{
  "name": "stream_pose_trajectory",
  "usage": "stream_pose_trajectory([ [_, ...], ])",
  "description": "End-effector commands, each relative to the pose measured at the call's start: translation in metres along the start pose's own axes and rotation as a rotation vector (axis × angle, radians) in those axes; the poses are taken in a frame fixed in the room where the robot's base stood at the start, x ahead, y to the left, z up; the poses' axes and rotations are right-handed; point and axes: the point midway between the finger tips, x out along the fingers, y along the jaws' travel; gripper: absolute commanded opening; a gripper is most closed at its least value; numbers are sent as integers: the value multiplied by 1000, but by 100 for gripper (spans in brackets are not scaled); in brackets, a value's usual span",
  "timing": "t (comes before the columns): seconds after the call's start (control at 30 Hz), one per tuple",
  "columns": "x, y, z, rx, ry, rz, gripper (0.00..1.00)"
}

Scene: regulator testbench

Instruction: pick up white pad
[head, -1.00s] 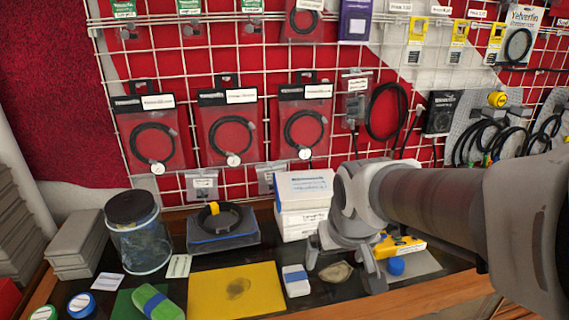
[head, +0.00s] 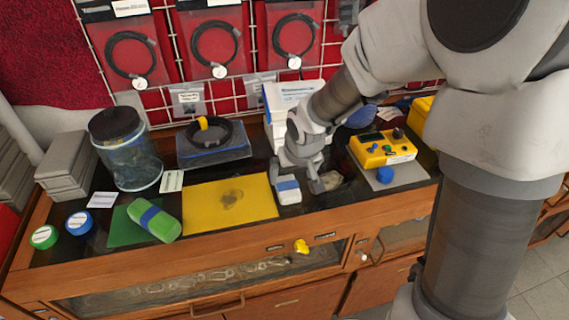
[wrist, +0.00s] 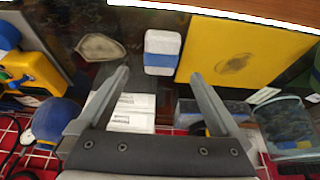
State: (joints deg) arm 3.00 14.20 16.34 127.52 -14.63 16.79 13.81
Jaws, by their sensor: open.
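The white pad (head: 288,190), a small white block with a blue band, lies on the dark bench top just right of the yellow mat (head: 231,203). In the wrist view the pad (wrist: 162,52) sits ahead of my gripper, roughly centred beyond the fingertips and apart from them. My gripper (head: 295,174) is open and empty. In the wrist view both fingers (wrist: 158,80) show with a wide gap between them. In the head view the gripper hangs just behind the pad, in front of the stacked white boxes (head: 289,98).
A grey-brown stone-like piece (wrist: 101,47) lies beside the pad. A yellow device (head: 382,149) and blue knob (head: 385,174) are to the right. A green roll (head: 154,219), a jar (head: 126,150) and a black ring on a blue box (head: 214,145) are to the left. The bench front edge is near.

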Motion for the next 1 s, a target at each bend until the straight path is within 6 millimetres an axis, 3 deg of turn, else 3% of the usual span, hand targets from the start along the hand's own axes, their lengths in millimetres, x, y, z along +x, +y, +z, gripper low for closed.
stream_pose_trajectory([
  [0.1,22,-1,1,-2,-2,-1,100],
  [0.37,39,-1,0,-1,0,0,100],
  [0.63,76,-2,-1,-1,-3,-1,100],
  [1.0,84,-2,-2,0,1,0,98],
])
